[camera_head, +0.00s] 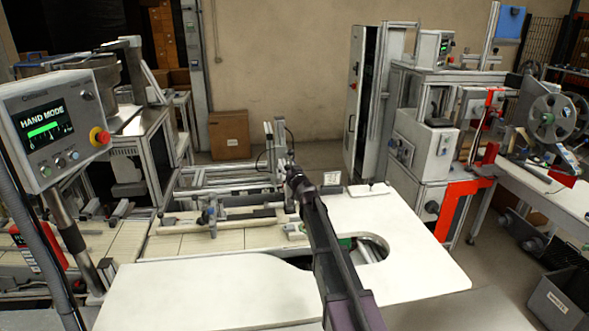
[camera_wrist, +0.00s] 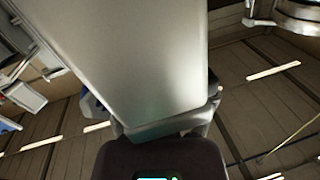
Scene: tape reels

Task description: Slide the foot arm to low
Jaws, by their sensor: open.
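I cannot make out for certain which part is the foot arm. A frame with rails and small clamps (camera_head: 212,214) lies across the pale conveyor bed left of my arm in the head view. A red bracket (camera_head: 455,205) with an upright red post stands on the machine at the right. My dark arm reaches from the bottom edge to the middle of the head view. My gripper's fingers show in neither view. The wrist view is mostly filled by a smooth grey metal body and a dark rounded part with a small lit display.
A control panel (camera_head: 55,125) reading HAND MODE stands at the left. A white tabletop (camera_head: 200,295) with a curved cutout lies around my arm. Reels (camera_head: 551,118) stand at the far right. A grey bin (camera_head: 562,300) is at lower right. A cardboard box (camera_head: 229,135) stands by the wall.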

